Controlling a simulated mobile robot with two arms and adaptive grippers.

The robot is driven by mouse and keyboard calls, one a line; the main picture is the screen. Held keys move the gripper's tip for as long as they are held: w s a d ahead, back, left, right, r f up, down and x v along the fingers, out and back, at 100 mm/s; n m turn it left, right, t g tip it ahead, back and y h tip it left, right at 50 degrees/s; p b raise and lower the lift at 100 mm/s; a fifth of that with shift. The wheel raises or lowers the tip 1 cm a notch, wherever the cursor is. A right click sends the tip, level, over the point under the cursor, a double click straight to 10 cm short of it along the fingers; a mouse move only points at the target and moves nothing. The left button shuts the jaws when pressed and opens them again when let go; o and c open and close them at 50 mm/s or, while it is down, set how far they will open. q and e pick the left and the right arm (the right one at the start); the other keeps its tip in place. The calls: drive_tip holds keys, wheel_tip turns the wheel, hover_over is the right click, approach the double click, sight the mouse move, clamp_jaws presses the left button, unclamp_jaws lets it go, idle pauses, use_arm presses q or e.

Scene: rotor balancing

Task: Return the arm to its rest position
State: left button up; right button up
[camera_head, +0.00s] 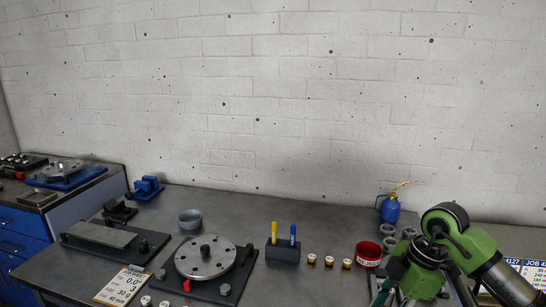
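One of my arms, green and black, comes in at the lower right and bends over the right end of the grey workbench (330,220). I take it to be my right arm. Its gripper cannot be made out and seems to be below the frame or hidden behind the arm links. My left arm and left gripper do not show. A round metal rotor disc (205,257) with a dark central hub lies on a black base plate on the bench, apart from the visible arm.
A black block with yellow and blue pens (283,248), several small brass-coloured pieces, a red bin (369,254) and grey cups stand near the arm. A blue oil can (390,209) stands behind. A grey bowl (190,219) and clipboard (123,286) are left. The back middle is clear.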

drive_tip(key=s+a+r+n+y, duration=0.15)
drive_tip(key=a+y, duration=0.25)
drive_tip(key=a, duration=0.6)
drive_tip(key=s+a+r+n+y, duration=0.1)
drive_tip(key=a+r+n+y, duration=0.3)
drive_tip(key=a, duration=0.6)
drive_tip(key=a+r+m+t+y, duration=0.3)
drive_tip(key=a+r+t+y, duration=0.2)
drive_tip(key=r+t+y, duration=0.5)
drive_tip(key=w+d+m+t+h, duration=0.5)
drive_tip(key=d+m+t+h, duration=0.5)
drive_tip(key=d+m+h, duration=0.35)
drive_tip(key=s+d+f+m+g+h, duration=0.3)
drive_tip(key=d+f+m+h, duration=0.15)
drive_tip(key=f, duration=0.45)
drive_tip(key=s+d+f+m+g+h, duration=0.25)
drive_tip(key=d+f+h, duration=0.2)
drive_tip(key=f, duration=0.45)
drive_tip(key=s+a+f+n+g+y, duration=0.1)
drive_tip(key=s+f+g, duration=0.6)
drive_tip(key=s, duration=0.5)
drive_tip(key=s+f+n+g+y, duration=0.1)
drive_tip(key=s+f+g, duration=0.4)
drive_tip(key=s+f, duration=0.85)
drive_tip(key=f, duration=2.3)
drive_tip(key=s+d+f+g, duration=0.2)
drive_tip(key=s+d+f, duration=0.1)
drive_tip(key=s+f, duration=1.2)
drive_tip(key=shift+s, duration=0.8)
